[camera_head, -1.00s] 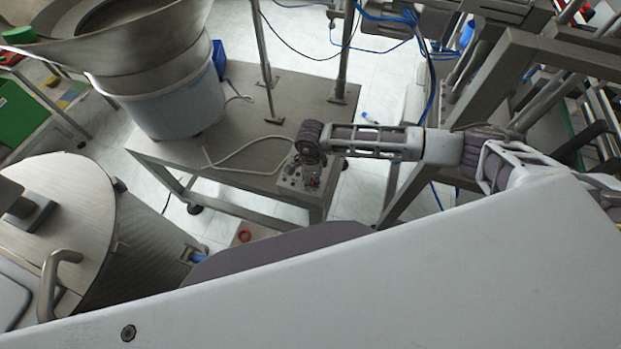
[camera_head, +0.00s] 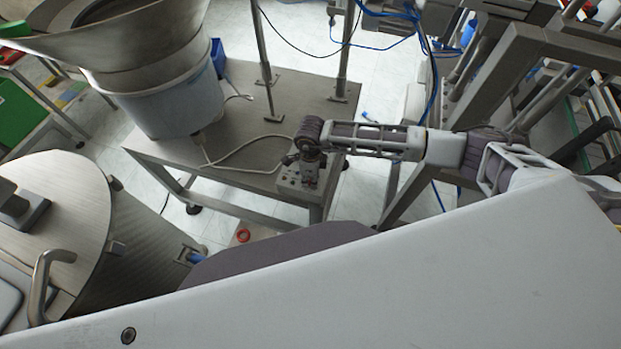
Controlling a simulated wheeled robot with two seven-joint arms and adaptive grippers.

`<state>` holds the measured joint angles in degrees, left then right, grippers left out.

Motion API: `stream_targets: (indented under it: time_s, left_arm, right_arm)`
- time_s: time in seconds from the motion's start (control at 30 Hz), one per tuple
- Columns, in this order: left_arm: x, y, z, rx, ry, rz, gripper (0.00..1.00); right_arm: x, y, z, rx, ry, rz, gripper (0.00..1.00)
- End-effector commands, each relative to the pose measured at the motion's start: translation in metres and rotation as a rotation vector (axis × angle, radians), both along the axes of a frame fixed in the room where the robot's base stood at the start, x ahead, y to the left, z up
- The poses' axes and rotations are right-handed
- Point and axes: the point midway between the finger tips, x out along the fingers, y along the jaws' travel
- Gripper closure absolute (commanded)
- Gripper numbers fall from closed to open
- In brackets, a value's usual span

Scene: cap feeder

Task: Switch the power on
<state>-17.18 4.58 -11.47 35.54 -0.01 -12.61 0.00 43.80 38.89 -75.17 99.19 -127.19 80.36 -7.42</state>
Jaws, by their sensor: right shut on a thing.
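A small grey control box (camera_head: 291,183) with knobs or switches on its face sits at the front right corner of the steel table (camera_head: 250,115). A pale cable runs from it towards the feeder. My right arm comes in from the right, and my right gripper (camera_head: 309,173) points down at the box. It is shut on a small part at the box, which the gripper mostly hides. I cannot tell the switch's position. My left gripper is not in view.
A large steel bowl feeder (camera_head: 150,85) stands on the table's left part. A metal drum (camera_head: 75,210) is at lower left. Two thin posts rise from the table. A steel frame with blue hoses (camera_head: 432,90) stands at right.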

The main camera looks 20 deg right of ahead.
Motion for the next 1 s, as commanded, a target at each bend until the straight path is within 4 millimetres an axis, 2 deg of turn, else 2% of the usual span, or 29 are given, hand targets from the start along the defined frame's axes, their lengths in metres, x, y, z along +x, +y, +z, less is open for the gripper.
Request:
stream_targets:
  time_s: [0.6, 1.0]
  left_arm:
    - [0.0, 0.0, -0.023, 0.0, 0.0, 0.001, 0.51]
    - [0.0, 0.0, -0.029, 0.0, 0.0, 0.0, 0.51]
  right_arm:
    - [0.003, -0.002, -0.001, 0.0, -0.002, -0.491, 0.97]
    - [0.003, -0.002, 0.001, 0.0, -0.004, -0.689, 0.97]
